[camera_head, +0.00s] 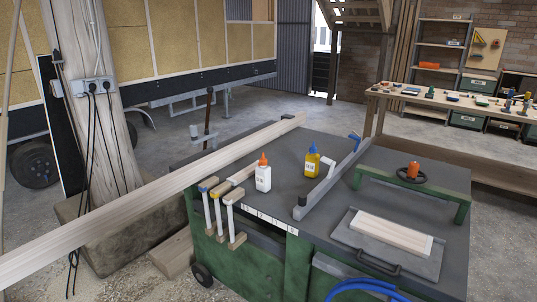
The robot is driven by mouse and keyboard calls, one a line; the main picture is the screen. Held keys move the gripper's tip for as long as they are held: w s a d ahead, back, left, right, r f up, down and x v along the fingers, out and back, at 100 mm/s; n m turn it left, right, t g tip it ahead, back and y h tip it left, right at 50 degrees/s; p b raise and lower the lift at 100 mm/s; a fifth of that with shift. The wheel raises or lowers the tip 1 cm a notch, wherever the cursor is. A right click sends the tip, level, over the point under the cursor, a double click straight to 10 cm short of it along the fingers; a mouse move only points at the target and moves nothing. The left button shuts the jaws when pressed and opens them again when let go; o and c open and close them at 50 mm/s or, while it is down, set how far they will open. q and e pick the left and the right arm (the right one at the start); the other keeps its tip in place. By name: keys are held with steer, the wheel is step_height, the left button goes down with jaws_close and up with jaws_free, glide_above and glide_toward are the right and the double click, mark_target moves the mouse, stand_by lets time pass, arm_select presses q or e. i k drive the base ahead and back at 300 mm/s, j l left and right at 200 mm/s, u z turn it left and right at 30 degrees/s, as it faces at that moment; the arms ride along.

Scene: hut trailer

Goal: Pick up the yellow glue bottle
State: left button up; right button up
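The yellow glue bottle (312,163) stands upright on the dark top of the green workbench (289,182). Neither of my grippers shows in the head view.
A long wooden beam (160,190) crosses the bench's left side. A grey metal fence bar (335,180) lies just right of the yellow bottle. A tray with a wooden board (392,234) is at the front right. A wooden post (92,80) stands at left.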

mark_target(311, 160)
steer(key=i+j+u, duration=0.1)
steer(key=i+u, duration=0.6)
steer(key=i, duration=0.15)
steer(key=i+j+z, duration=0.1)
steer(key=i+z, duration=0.25)
steer(key=i+j+z, duration=0.2)
steer(key=i+z, duration=0.15)
steer(key=i+j+z, duration=0.1)
steer(key=i+z, duration=0.25)
steer(key=i+j+z, duration=0.15)
steer(key=z, duration=0.25)
steer(key=i+j+z, duration=0.2)
steer(key=z, duration=0.15)
steer(key=j, duration=0.05)
